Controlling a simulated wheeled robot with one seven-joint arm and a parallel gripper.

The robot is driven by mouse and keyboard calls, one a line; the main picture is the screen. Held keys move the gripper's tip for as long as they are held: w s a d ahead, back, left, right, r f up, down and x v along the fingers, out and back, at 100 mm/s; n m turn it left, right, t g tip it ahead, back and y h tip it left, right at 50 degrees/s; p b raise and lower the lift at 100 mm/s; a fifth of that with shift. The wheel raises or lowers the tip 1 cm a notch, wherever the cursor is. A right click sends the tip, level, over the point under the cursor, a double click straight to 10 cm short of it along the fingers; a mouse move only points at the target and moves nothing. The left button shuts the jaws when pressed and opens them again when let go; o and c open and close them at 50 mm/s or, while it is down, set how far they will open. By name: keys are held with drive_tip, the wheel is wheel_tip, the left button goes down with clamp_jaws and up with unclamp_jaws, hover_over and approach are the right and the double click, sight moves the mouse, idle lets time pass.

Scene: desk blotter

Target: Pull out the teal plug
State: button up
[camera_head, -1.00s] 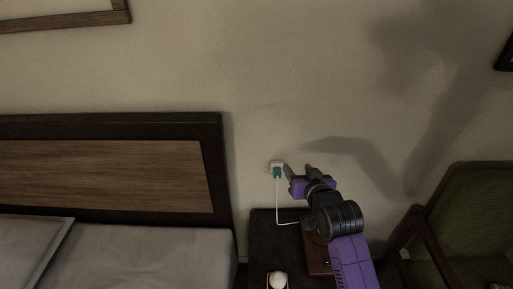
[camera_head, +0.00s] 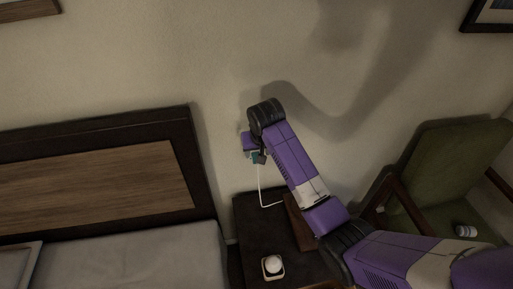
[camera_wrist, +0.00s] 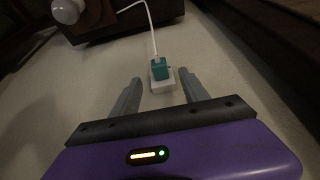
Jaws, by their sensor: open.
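The teal plug (camera_wrist: 160,68) sits in a white wall socket (camera_wrist: 163,86), with a white cord (camera_wrist: 152,25) running from it. In the head view the teal plug (camera_head: 254,155) is mostly hidden by my gripper (camera_head: 256,150), and the cord (camera_head: 262,190) hangs down to the nightstand. In the wrist view my gripper (camera_wrist: 158,92) is open and faces the wall. Its two fingers stand to either side of the socket and plug, with a visible gap on both sides. I cannot tell how far the fingertips are from the wall.
A dark nightstand (camera_head: 250,225) stands below the socket and carries a small white round object on a base (camera_head: 273,267). A bed with a wooden headboard (camera_head: 100,185) is at the left. A green armchair (camera_head: 455,165) is at the right.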

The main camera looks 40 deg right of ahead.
sight(256, 156)
drive_tip(key=shift+x, duration=2.9)
drive_tip(key=shift+p, duration=0.3)
clamp_jaws()
